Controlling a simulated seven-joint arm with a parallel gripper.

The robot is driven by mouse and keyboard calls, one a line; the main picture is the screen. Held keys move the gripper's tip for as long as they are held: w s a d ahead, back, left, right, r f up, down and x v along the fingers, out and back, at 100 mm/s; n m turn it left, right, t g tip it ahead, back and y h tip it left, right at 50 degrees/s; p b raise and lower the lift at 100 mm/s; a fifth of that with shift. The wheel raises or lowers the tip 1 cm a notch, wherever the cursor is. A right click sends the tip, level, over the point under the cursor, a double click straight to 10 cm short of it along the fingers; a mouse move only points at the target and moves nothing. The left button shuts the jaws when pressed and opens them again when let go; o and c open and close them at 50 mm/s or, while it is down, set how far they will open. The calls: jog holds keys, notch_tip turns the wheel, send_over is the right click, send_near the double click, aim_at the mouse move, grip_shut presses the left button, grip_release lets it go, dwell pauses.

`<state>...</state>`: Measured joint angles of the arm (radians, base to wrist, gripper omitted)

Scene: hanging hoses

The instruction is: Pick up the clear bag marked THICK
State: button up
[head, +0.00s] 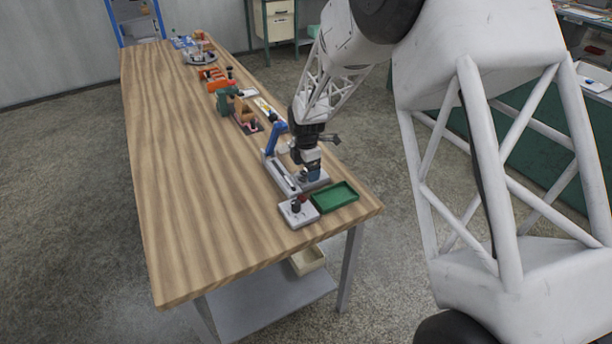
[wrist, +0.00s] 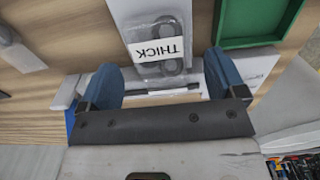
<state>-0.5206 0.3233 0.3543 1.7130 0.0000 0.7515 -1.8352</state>
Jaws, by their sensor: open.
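The clear bag marked THICK (wrist: 160,68) lies at the top middle of the wrist view. Its white label reads upside down, and dark rounded parts show through the plastic. It rests on a pale grey surface. My gripper (wrist: 161,66) is open, with its two blue fingers on either side of the bag's near end in the picture. I cannot tell how high the fingers are above it. In the head view my gripper (head: 312,172) points down over the near right part of the bench, and I cannot make out the bag there.
A green tray (head: 354,190) is close to my gripper at the right, also in the wrist view (wrist: 225,42). A grey block with dark knobs (head: 290,217) stands nearer. A blue upright part (head: 274,138) stands just behind. The wooden bench (head: 190,190) is bare at left.

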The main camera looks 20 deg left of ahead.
jog(key=shift+f, duration=0.95)
jog(key=c, duration=1.1)
jog(key=shift+r, duration=0.2)
jog(key=shift+r, duration=1.45)
jog(key=shift+s+d+r, duration=0.1)
jog(key=shift+s+r, duration=0.1)
jog(key=shift+r, duration=0.05)
jog(key=s+d, duration=0.2)
jog(key=s, duration=0.2)
jog(key=s+d+r, duration=0.1)
jog(key=s+d, duration=0.2)
jog(key=s, duration=0.2)
jog(key=s+d, duration=0.2)
jog(key=s, duration=0.2)
jog(key=shift+s+d+r, duration=0.15)
jog(key=shift+s+d, duration=0.1)
